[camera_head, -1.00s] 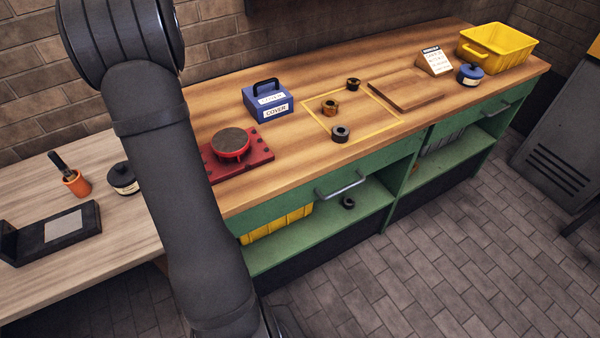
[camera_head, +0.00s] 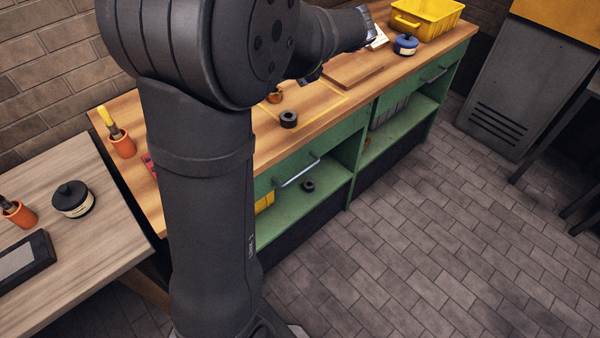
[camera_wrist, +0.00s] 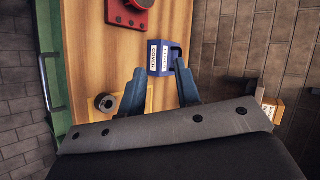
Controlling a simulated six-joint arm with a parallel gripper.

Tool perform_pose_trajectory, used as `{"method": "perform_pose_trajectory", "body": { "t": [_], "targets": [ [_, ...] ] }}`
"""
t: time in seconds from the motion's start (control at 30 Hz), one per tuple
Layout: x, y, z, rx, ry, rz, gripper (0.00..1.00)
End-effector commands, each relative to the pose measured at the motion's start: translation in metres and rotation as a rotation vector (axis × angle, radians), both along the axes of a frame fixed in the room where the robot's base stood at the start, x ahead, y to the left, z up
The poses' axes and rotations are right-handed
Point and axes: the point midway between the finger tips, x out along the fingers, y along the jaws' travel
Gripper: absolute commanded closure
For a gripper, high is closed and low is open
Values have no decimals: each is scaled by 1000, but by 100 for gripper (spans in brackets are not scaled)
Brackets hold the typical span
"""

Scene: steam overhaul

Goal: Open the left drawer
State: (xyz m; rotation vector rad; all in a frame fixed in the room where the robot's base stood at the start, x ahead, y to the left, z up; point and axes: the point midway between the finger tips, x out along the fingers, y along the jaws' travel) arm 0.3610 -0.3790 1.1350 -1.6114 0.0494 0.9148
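The left drawer (camera_head: 266,186) is a green front under the wooden bench top, with a grey bar handle (camera_head: 300,171). It looks shut, flush with the cabinet; its left part is hidden behind my arm. In the wrist view a green cabinet front (camera_wrist: 53,70) runs steeply along the left edge. My gripper (camera_wrist: 159,66) is open and empty above the bench top, its two blue-grey fingers apart, pointing towards a blue box labelled COVER (camera_wrist: 160,55). It is well away from the handle. In the head view the fingers cannot be made out.
On the bench are a dark ring (camera_head: 288,119), a wooden board (camera_head: 352,75), a blue pot (camera_head: 405,44) and a yellow bin (camera_head: 427,18). An open shelf (camera_head: 325,200) lies below the drawer. The brick floor (camera_head: 430,230) in front is clear.

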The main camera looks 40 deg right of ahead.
Motion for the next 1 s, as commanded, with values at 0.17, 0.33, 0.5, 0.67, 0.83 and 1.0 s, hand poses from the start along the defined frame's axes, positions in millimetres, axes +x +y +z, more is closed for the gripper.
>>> {"method": "perform_pose_trajectory", "body": {
  "t": [0.17,0.33,0.5,0.67,0.83,1.0],
  "targets": [
    [-72,-29,10,58,-123,-182,70],
    [-130,-44,20,83,-239,-336,70],
    [-176,-52,28,87,-334,-459,70],
    [-213,-55,34,80,-412,-563,70],
    [-209,-55,-35,91,-407,-554,70],
    [-208,-55,-97,91,-405,-553,70]
  ]
}}
